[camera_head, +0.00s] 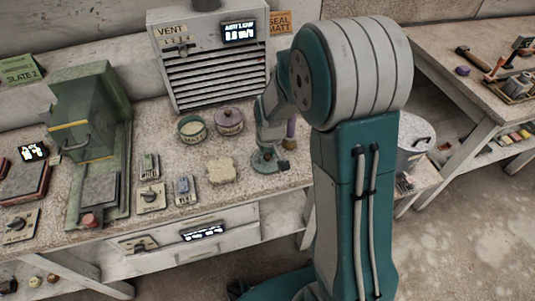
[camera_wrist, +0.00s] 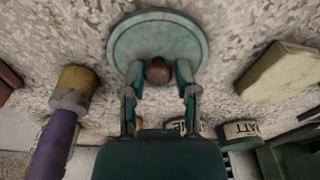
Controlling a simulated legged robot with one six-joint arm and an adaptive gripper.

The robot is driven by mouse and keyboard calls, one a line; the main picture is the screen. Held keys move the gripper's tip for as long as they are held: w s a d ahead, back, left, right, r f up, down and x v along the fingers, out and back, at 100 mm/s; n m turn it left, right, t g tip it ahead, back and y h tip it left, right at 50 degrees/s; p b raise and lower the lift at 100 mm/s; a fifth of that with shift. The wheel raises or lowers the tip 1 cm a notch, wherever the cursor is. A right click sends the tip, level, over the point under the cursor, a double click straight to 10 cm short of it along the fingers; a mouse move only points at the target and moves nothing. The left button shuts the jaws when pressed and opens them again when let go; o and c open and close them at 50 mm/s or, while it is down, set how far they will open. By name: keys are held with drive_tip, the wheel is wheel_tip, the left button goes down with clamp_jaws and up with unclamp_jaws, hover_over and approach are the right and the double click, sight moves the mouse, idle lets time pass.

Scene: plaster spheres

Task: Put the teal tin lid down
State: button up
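My gripper (camera_wrist: 158,78) is closed around the brown knob (camera_wrist: 158,70) of the teal tin lid (camera_wrist: 158,35), with a finger on each side. The lid lies flat, knob toward the gripper. In the head view the lid (camera_head: 264,162) is over the speckled bench top, right of the pale plaster slab (camera_head: 221,169); I cannot tell whether it touches the bench. A teal tin (camera_head: 191,130) stands open behind and left of it. My arm hides part of the bench to the right.
A purple-handled tool (camera_head: 291,132) stands right of the lid; it also shows in the wrist view (camera_wrist: 57,140). A louvred vent box (camera_head: 210,62) is behind the tins. A green press (camera_head: 88,125) and small switch panels (camera_head: 151,197) are to the left. The bench front edge is near.

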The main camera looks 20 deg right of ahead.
sight(266, 163)
drive_tip(key=shift+o, duration=0.3)
drive_tip(key=shift+a, duration=0.5)
drive_tip(key=shift+d+r, duration=0.1)
drive_tip(key=shift+d, duration=0.05)
wheel_tip(266, 163, up, 11)
drive_tip(key=s, duration=0.1)
drive_tip(key=s+r+m+t, duration=0.1)
drive_tip(key=s+r+t, duration=0.1)
drive_tip(key=s+r, duration=0.4)
drive_tip(key=s+r+m+t, duration=0.1)
drive_tip(key=s+r, duration=0.5)
drive_tip(key=s, duration=0.8)
drive_tip(key=shift+t, duration=0.6)
